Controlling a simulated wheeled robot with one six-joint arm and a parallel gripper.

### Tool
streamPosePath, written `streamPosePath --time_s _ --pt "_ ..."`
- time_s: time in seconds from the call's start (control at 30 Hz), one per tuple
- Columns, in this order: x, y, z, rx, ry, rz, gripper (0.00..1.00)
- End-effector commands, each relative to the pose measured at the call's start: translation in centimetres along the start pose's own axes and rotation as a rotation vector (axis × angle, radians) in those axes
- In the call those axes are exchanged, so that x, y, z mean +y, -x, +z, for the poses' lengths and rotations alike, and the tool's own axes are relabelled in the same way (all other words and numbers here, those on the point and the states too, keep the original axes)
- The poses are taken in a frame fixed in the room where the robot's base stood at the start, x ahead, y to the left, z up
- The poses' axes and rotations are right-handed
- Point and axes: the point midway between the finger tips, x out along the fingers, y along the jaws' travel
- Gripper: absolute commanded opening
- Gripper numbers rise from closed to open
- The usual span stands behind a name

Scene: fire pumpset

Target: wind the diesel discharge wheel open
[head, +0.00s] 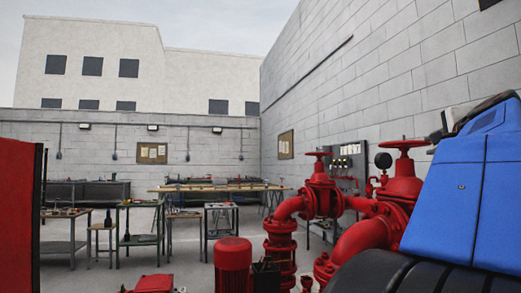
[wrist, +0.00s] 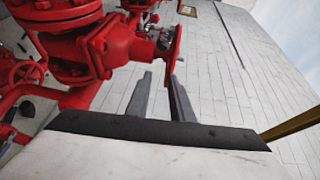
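Two red valves with handwheels on top show in the head view. One handwheel (head: 405,143) is at the right, close to my blue body; a smaller-looking handwheel (head: 319,153) is farther left. No label shows which is the diesel discharge wheel. In the wrist view, a red wheel (wrist: 175,47) is seen nearly edge-on on its red valve (wrist: 85,45). My gripper (wrist: 161,78) has its two grey fingers apart, with nothing held between them. The wheel lies just beyond the fingertips; I cannot tell whether they touch. I cannot make out the gripper in the head view.
Red pipework (head: 352,240) runs below the valves. A red motor-like cylinder (head: 233,255) stands left of it. A grey panel with gauges (head: 345,158) is behind. Worktables (head: 137,205) stand at the left and back. Another spoked red wheel (wrist: 27,73) shows at the wrist view's left.

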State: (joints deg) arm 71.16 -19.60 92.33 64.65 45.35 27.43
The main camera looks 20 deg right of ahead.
Motion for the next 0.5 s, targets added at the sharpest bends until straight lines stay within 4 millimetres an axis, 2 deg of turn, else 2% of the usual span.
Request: streamPosePath --time_s 0.03,0.1,0.27,0.5 --pt "-0.8 0.3 -1.1 0.018 -0.013 -0.016 0.21" --pt "-1.5 0.5 -1.9 0.031 -0.027 -0.032 0.21" --pt "-2.1 0.4 -2.6 0.041 -0.04 -0.045 0.21" --pt "-2.1 -2.3 -2.5 0.036 -0.04 -0.043 0.21"
